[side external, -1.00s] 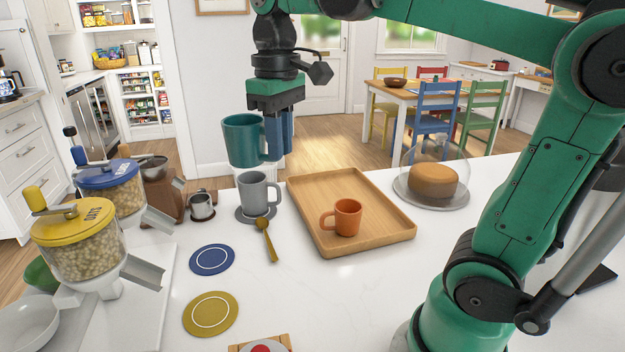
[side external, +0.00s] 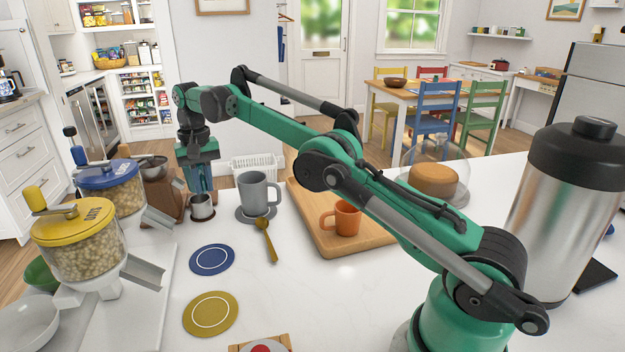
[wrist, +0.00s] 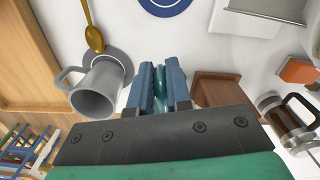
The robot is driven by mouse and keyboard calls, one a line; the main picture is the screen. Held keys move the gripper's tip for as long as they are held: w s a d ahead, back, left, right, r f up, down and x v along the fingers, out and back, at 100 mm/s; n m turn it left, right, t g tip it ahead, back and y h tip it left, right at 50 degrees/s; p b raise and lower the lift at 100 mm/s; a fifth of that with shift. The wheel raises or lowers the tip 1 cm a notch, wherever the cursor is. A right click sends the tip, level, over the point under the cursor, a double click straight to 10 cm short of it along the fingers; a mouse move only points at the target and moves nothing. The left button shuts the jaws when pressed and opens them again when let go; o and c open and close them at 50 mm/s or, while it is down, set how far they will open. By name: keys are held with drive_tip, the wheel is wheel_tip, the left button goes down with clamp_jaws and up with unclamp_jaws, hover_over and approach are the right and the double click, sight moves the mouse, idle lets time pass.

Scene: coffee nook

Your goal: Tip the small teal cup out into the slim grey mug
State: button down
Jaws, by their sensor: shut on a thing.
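The slim grey mug (side external: 258,193) stands upright on a grey coaster (side external: 243,215). In the wrist view the grey mug (wrist: 97,100) is left of my fingers, with its handle towards the upper left. In the wrist view my gripper (wrist: 160,88) is shut on the small teal cup (wrist: 160,90), of which only a teal sliver shows between the fingers. The rest of the cup is hidden, so its tilt and contents cannot be told.
A wooden tray (side external: 310,228) with an orange mug (side external: 345,218) is right of the grey mug. A gold spoon (side external: 266,240) lies in front. Flat coasters (side external: 212,260) lie nearer.

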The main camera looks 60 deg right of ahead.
drive_tip(key=shift+w+d+f+m, duration=0.1)
drive_tip(key=shift+w+f+m, duration=0.1)
drive_tip(key=shift+f, duration=0.4)
drive_tip(key=shift+w+f+m, duration=0.1)
drive_tip(key=shift+w+f, duration=0.05)
drive_tip(key=shift+f, duration=0.4)
drive_tip(key=shift+s+d+f+t+y, duration=0.1)
drive_tip(key=shift+s+d+t+y, duration=0.4)
drive_tip(key=shift+d+t+y, duration=0.35)
drive_tip(key=shift+s+d+t+y, duration=0.5)
drive_tip(key=shift+d+y, duration=0.15)
drive_tip(key=shift+y, duration=0.4)
drive_tip(key=shift+s+d, duration=0.1)
drive_tip(key=shift+d, duration=0.05)
drive_tip(key=shift+s+d+r+t+y, duration=0.2)
drive_tip(key=shift+d+r+t+y, duration=0.2)
drive_tip(key=shift+y, duration=0.3)
drive_tip(key=shift+s+d+r, duration=0.1)
drive_tip(key=shift+r, duration=0.1)
